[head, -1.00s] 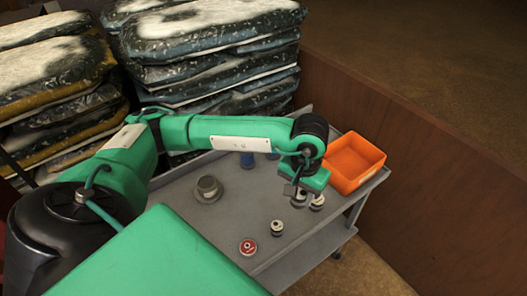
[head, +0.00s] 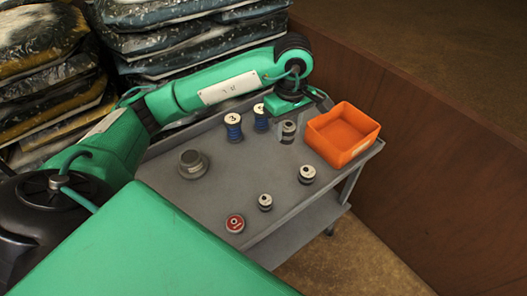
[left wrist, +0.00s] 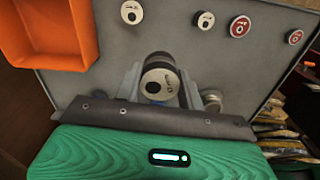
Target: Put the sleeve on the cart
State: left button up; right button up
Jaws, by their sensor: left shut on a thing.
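The grey cart (head: 225,185) stands ahead with its top in view. My left gripper (head: 288,122) is over its back part, left of the orange bin, and is shut on a dark grey cylinder (head: 287,133) with a pale marked face, which looks like the sleeve. In the left wrist view the two fingers (left wrist: 158,88) close around this cylinder (left wrist: 158,80), its pale face toward the camera. Whether its lower end touches the cart top is hidden. My right gripper is not in view.
The orange bin (head: 343,133) stands on the cart's right end. Two blue pieces (head: 233,130) stand behind, left of the gripper. A wide grey round piece (head: 193,164), a red-topped piece (head: 235,224) and two small pale-topped pieces (head: 306,174) stand on the top. The middle is clear.

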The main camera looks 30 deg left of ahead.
pick_arm(q)
notch_tip(320, 180, down, 14)
jog(key=p, duration=0.3)
jog(key=shift+s+f+p, duration=0.1)
jog(key=shift+p, duration=0.2)
notch_tip(320, 180, down, 5)
jog(key=shift+p, duration=0.6)
jog(key=shift+f+b, duration=0.2)
jog(key=shift+b, duration=0.1)
jog(key=o, duration=1.3)
